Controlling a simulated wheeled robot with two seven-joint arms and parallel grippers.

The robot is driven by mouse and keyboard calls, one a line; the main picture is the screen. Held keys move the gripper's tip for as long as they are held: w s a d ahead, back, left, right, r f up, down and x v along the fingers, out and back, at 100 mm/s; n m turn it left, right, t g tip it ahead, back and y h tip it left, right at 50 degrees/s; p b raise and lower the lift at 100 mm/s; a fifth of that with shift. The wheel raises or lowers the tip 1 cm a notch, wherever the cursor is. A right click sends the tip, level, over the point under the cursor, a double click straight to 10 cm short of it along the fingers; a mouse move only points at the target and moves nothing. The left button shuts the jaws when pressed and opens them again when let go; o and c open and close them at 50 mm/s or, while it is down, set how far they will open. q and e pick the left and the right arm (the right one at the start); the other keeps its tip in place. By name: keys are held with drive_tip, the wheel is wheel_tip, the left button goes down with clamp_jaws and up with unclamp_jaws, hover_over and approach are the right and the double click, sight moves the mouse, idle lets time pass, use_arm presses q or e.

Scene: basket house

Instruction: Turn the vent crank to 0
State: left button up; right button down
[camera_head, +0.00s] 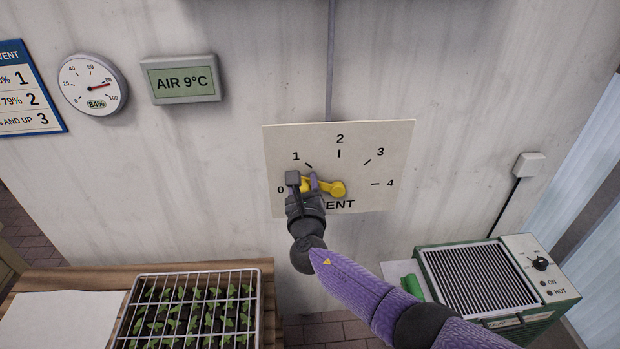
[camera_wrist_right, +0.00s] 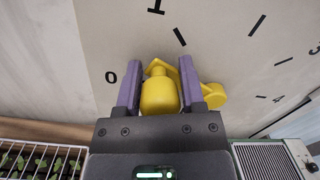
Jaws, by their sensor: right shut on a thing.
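The yellow vent crank (camera_head: 338,189) is on a pale dial board (camera_head: 400,140) marked 0 to 4 on the wall. Its arm points left from the hub, close to the 0 side and below the 1 mark. The 0 tick is hidden, so I cannot tell its exact alignment. My right gripper (camera_head: 303,183) is shut on the crank's handle. In the right wrist view the yellow handle knob (camera_wrist_right: 160,95) sits between both purple fingers, with the crank hub (camera_wrist_right: 212,95) to their right and the 0 label to their left. My left gripper is not in view.
A round gauge (camera_head: 92,84) reads about 84%, beside an AIR 9°C display (camera_head: 182,79) and a vent chart (camera_head: 25,90). Below are a seedling tray under a wire rack (camera_head: 262,300) and a green heater (camera_head: 555,300). The wall around the board is mostly clear.

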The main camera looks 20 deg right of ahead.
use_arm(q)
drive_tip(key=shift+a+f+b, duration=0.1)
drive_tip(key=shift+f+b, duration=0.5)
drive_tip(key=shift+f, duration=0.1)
use_arm(e)
drive_tip(key=f+n, duration=0.3)
drive_tip(key=n, duration=0.2)
drive_tip(key=shift+a+f, duration=0.35)
drive_tip(key=shift+a, duration=0.05)
drive_tip(key=shift+f, duration=0.2)
drive_tip(key=c, duration=0.6)
unclamp_jaws()
drive_tip(key=o, duration=0.3)
drive_tip(key=shift+d, duration=0.1)
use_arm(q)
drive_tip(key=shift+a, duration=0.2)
use_arm(e)
drive_tip(key=shift+d+r, duration=0.1)
